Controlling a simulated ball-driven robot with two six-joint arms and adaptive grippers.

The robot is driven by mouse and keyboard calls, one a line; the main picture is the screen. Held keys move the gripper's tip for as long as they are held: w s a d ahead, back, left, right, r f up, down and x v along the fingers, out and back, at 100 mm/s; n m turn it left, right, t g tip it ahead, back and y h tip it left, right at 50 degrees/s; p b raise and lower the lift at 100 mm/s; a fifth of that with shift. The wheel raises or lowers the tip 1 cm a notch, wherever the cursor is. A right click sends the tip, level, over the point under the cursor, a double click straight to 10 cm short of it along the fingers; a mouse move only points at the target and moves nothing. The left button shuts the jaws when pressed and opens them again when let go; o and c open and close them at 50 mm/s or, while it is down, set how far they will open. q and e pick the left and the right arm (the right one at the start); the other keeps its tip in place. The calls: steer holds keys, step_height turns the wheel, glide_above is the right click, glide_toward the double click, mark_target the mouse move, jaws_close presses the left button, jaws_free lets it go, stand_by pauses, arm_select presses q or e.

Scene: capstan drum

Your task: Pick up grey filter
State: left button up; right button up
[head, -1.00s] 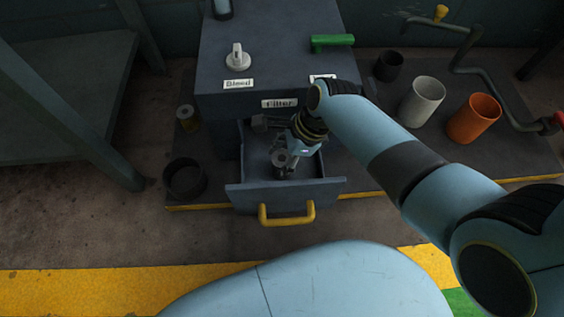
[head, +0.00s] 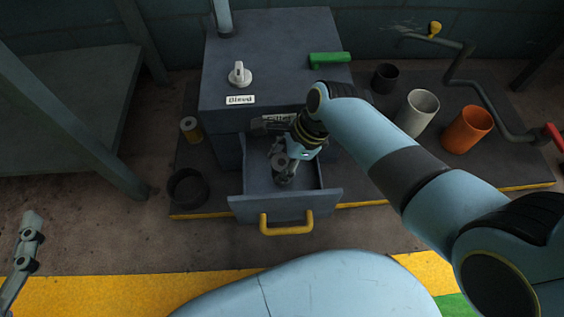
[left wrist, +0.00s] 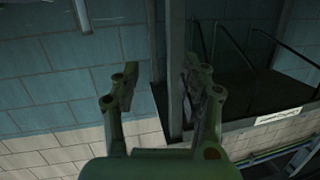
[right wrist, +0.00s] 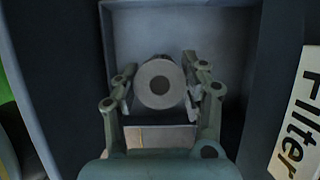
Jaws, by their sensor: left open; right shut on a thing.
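The grey filter (right wrist: 160,84) shows end-on in the right wrist view, a pale grey cylinder with a dark round hole. My right gripper (head: 284,174) reaches down into the open drawer (head: 285,205) and is shut on the filter. In the right wrist view its fingers stand on the left and right sides of the filter. In the head view the gripper and wrist hide much of the filter. My left gripper (left wrist: 160,95) is open and empty, away from the drawer; part of it shows at the lower left of the head view (head: 28,240).
Grey (head: 416,113) and orange (head: 466,131) cups stand right.

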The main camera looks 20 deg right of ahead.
mark_target(276, 161)
steer(key=shift+w+r+p, duration=0.1)
steer(key=shift+r+p, duration=0.35)
steer(key=shift+r, duration=0.35)
step_height(276, 161, up, 2)
steer(key=shift+r+p, duration=0.1)
steer(key=shift+p, duration=0.7)
steer(key=shift+r+p, duration=0.3)
steer(key=shift+r, duration=0.1)
steer(key=shift+r+p, duration=0.45)
steer(key=shift+r, duration=0.45)
arm_select(q)
steer(key=s+a+f+n+g+y, duration=0.1)
steer(key=s+f+g, duration=0.4)
steer(key=g, duration=0.3)
steer(key=shift+a, duration=0.2)
